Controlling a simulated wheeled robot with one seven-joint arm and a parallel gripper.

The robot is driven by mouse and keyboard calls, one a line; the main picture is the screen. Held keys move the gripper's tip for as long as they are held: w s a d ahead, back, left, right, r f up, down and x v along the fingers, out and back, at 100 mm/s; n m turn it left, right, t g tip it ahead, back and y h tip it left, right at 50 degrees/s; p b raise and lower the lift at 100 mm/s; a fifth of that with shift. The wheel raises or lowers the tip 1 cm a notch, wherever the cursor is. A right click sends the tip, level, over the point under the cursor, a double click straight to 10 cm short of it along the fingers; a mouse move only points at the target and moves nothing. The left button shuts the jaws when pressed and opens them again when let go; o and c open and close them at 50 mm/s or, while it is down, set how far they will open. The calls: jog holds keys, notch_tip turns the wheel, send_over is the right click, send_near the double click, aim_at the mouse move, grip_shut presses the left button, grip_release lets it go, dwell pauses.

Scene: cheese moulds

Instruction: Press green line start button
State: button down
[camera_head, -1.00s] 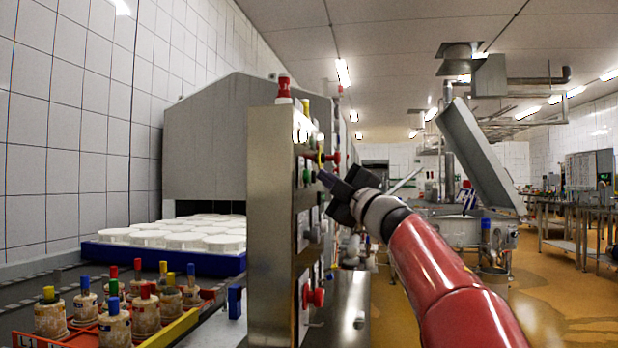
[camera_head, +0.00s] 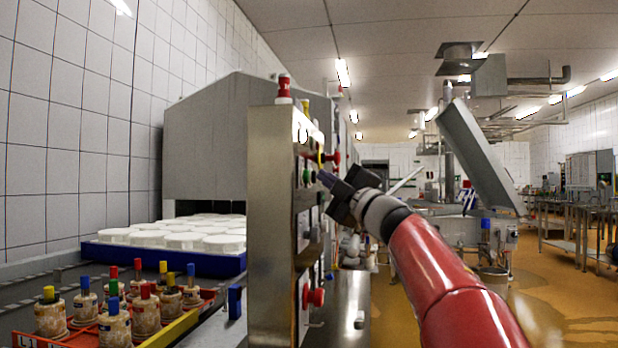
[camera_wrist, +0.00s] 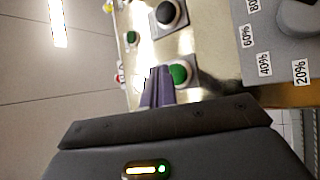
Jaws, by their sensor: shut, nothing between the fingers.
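The control panel (camera_head: 270,220) is a tall steel cabinet seen nearly edge-on in the head view, with buttons on its right face. A green button (camera_head: 307,176) sits on that face. In the wrist view a green button (camera_wrist: 180,74) on a grey plate lies just beside the fingertips, and a smaller green one (camera_wrist: 131,38) is farther up the panel. My gripper (camera_head: 324,178) is shut and empty, its purple fingertips (camera_wrist: 157,84) close to the nearer green button. I cannot tell whether they touch it. No readable label names a green line.
A black knob (camera_wrist: 168,13) is beside the nearer green button. A dial plate with percent marks (camera_wrist: 262,45) is at right. A red button (camera_head: 314,297) is lower on the panel. A blue tray (camera_head: 110,253) of white moulds and an orange crate (camera_head: 70,338) of capped pots are at left.

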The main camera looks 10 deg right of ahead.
jog(key=shift+a, duration=0.15)
jog(key=shift+w+a, duration=0.15)
jog(key=shift+a, duration=0.1)
jog(key=shift+w+a, duration=0.15)
jog(key=shift+a, duration=0.35)
dwell(0.7)
dwell(0.3)
jog(key=shift+s+d+p, duration=0.3)
jog(key=shift+d+p, duration=0.05)
jog(key=shift+d, duration=0.55)
jog(key=shift+s+d+p, duration=0.1)
jog(key=shift+s+d, duration=0.15)
jog(key=shift+d, duration=0.55)
jog(key=shift+s+d+p, duration=0.15)
jog(key=shift+s+d, duration=0.15)
jog(key=shift+d, duration=0.5)
jog(key=shift+s+d+p, duration=0.1)
jog(key=shift+s+d, duration=0.15)
jog(key=shift+d, duration=0.55)
